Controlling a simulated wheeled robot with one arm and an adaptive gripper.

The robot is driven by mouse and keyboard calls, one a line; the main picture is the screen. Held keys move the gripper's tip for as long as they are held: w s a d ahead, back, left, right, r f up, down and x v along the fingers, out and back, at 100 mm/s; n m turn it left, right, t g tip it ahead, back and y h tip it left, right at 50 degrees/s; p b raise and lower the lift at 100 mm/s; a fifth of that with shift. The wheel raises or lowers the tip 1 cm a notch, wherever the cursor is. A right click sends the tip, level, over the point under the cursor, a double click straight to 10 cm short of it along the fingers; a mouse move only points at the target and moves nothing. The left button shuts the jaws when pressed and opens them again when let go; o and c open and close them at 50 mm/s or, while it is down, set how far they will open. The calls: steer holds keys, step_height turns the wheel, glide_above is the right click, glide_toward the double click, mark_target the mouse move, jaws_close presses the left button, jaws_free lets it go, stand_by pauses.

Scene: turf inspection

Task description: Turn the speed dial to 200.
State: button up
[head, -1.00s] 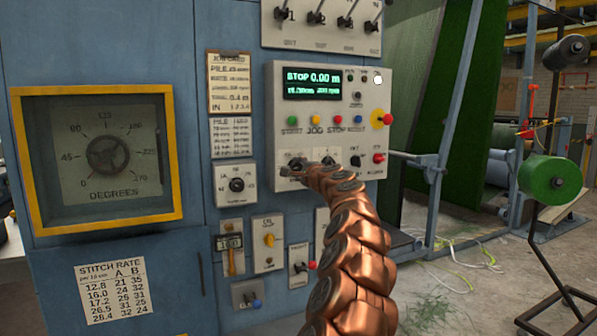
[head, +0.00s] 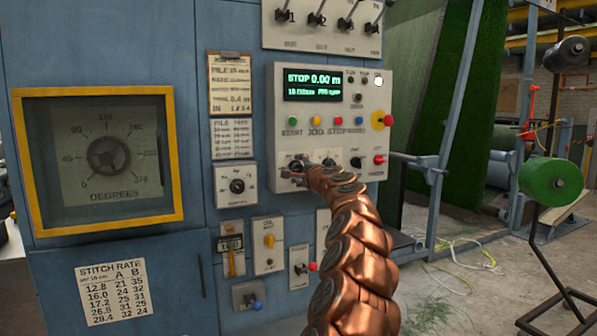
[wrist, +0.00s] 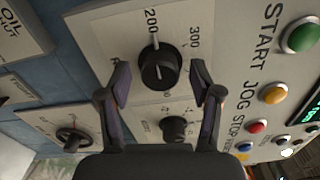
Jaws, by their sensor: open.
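The speed dial is a round black knob (wrist: 160,68) on a pale panel, with 200 and 300 printed around it in the wrist view. A pale mark shows on the knob's edge on the side of 200, but I cannot read the exact setting. In the head view the dial (head: 296,165) is partly covered by my gripper (head: 290,174). In the wrist view my gripper (wrist: 159,75) is open, with one finger on each side of the knob. I see gaps between the fingers and the knob; contact is not visible.
A smaller black knob (wrist: 174,128) sits close below the dial. Another knob (wrist: 73,139) is on a separate plate. START (wrist: 302,36), JOG (wrist: 273,93) and STOP (wrist: 257,126) buttons line the right. The lit display (head: 313,84) is above. A framed degrees gauge (head: 108,155) stands left.

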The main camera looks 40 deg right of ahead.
steer(key=shift+s+a+r, duration=0.15)
steer(key=shift+s, duration=0.4)
steer(key=shift+s+a, duration=0.15)
steer(key=shift+s, duration=0.1)
steer(key=shift+s+a, duration=0.2)
steer(key=shift+s, duration=0.35)
steer(key=v, duration=0.9)
steer(key=shift+f, duration=0.2)
